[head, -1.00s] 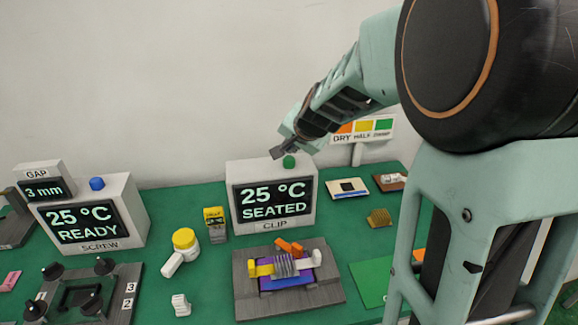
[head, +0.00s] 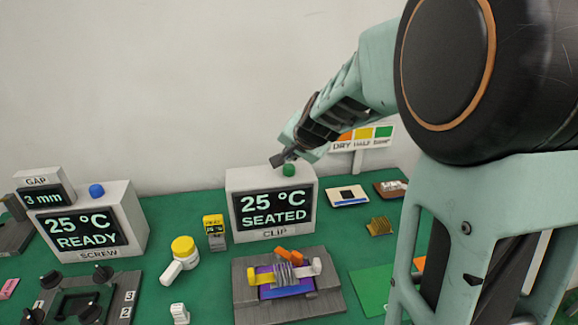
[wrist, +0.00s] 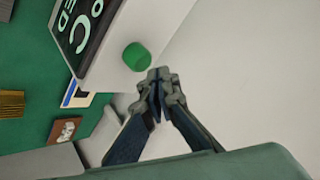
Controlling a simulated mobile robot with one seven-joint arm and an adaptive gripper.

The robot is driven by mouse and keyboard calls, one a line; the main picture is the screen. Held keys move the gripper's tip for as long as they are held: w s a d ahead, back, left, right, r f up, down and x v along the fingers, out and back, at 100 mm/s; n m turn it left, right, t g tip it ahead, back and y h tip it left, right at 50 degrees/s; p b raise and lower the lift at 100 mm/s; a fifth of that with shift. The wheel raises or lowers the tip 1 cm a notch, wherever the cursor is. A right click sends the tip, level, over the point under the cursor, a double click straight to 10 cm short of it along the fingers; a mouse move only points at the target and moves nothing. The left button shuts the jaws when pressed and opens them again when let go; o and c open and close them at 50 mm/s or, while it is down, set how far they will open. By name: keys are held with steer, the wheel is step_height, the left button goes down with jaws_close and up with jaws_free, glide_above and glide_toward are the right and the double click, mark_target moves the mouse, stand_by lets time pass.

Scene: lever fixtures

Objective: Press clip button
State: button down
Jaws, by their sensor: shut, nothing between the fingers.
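The clip station (head: 233,187) is a white box whose dark screen reads "25 °C SEATED", with "CLIP" on its lower front. Its green button (head: 288,170) sits on top, toward the right; in the wrist view the green button (wrist: 137,57) is just left of and above my fingertips. My gripper (head: 279,159) is shut and empty, beside and slightly above the button in the head view. The wrist view shows the closed fingertips (wrist: 157,82) apart from the button in the picture. In front of the box, a clip fixture (head: 330,293) holds a finned part with yellow, white and orange pieces.
A second box (head: 128,212) with a blue button reads "25 °C READY" and "SCREW" at left. A DRY sign (head: 363,137) stands behind my arm.

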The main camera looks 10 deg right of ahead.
mark_target(290, 167)
stand_by(0.4)
steer(key=shift+f+b, duration=0.45)
steer(key=shift+b, duration=0.1)
steer(key=shift+f+b, duration=0.6)
steer(key=shift+b, duration=0.05)
stand_by(0.6)
steer(key=shift+r, duration=0.1)
steer(key=shift+r+p, duration=0.9)
steer(key=shift+r, duration=0.05)
step_height(290, 167, up, 5)
steer(key=p, duration=0.4)
stand_by(0.5)
